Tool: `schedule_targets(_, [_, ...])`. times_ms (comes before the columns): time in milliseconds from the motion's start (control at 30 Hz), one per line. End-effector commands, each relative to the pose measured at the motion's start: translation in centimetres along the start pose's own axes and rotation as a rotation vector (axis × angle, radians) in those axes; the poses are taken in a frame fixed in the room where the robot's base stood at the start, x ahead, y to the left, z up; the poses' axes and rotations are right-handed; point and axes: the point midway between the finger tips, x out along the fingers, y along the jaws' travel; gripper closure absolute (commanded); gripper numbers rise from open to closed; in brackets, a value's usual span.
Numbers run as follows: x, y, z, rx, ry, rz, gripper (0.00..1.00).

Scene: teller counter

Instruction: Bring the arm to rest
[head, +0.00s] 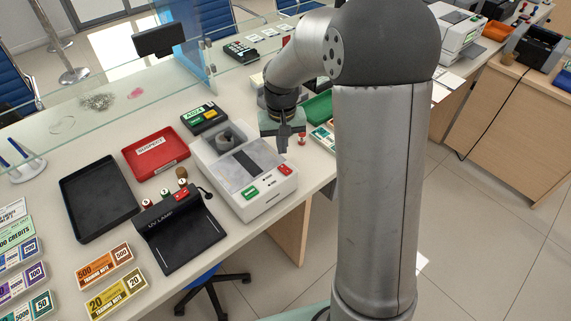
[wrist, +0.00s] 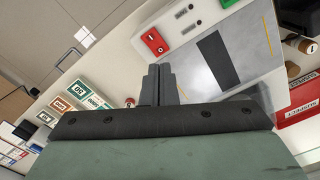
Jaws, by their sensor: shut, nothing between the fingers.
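My gripper (head: 283,146) hangs from my arm above the right part of the counter, beside the right end of the white counting machine (head: 262,205). Its fingers are together and hold nothing; they also show shut in the wrist view (wrist: 160,82). The machine has a grey top with a dark strip, a green button and a red button. In the wrist view the machine (wrist: 215,60) lies beyond the fingers to the right. Whether the fingertips touch anything below cannot be told, but they appear clear of the machine.
A red tray (head: 157,168), a black tray (head: 72,222) and a black UV lamp (head: 180,232) stand left of the machine. A green tray (head: 318,107) and a small red-topped stamp (head: 302,139) are near the gripper. A glass screen (head: 120,85) runs along the counter's far side.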

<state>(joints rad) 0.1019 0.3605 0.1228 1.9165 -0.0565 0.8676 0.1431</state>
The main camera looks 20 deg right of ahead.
Motion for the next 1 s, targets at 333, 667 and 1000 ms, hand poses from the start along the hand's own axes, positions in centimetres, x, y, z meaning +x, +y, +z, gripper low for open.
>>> schedule_targets(333, [-1.1,0.0,0.0,0.000,0.000,0.000,1.00])
schedule_targets(667, [-1.2,0.0,0.2,-0.001,0.001,0.001,1.00])
schedule_targets(1000, [-6.6,1.1,11.8,-0.051,0.033,0.020,1.00])
